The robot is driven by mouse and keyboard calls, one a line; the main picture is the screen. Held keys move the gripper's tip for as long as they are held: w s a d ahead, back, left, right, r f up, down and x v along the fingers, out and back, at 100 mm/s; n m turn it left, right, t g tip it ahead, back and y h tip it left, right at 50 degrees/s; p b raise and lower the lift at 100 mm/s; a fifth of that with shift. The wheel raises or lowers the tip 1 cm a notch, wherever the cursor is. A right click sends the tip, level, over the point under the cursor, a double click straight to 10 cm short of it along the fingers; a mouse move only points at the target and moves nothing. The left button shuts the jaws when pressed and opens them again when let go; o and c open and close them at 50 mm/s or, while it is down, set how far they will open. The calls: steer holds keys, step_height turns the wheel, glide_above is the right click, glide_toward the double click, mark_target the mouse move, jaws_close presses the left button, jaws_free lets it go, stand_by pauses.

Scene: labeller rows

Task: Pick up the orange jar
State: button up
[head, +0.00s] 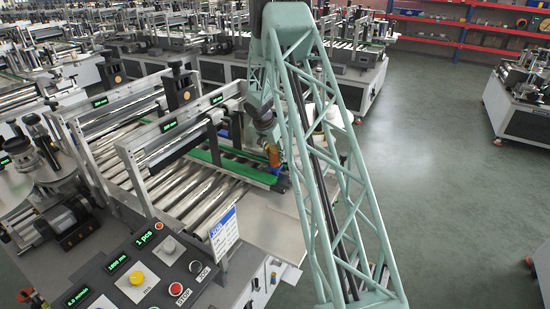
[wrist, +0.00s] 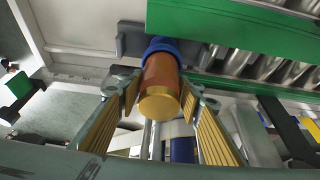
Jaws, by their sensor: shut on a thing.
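The orange jar (wrist: 160,75) shows in the wrist view with a blue band at its far end and a gold end facing the camera. My gripper (wrist: 159,98) has its yellow-padded fingers on either side of the jar and is shut on it. In the head view the orange jar (head: 274,157) is small, at the right end of the roller conveyor beside the green rail. My gripper (head: 268,138) is above it there, partly hidden by my arm.
A green rail (wrist: 230,30) and metal rollers lie close beside the jar. The control panel (head: 140,270) with its buttons stands at the front left. A pale flat plate (head: 265,215) lies near the conveyor's end. Open floor (head: 440,190) lies to the right.

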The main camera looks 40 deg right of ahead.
mark_target(275, 148)
steer(key=shift+r+b, duration=0.3)
steer(key=shift+r, duration=1.2)
steer(key=s+a+r+b, duration=0.1)
steer(key=s+a+b, duration=0.4)
steer(key=s+a, duration=0.6)
steer(key=shift+s+a+r, duration=0.15)
steer(key=shift+r, duration=0.05)
steer(key=shift+s, duration=0.1)
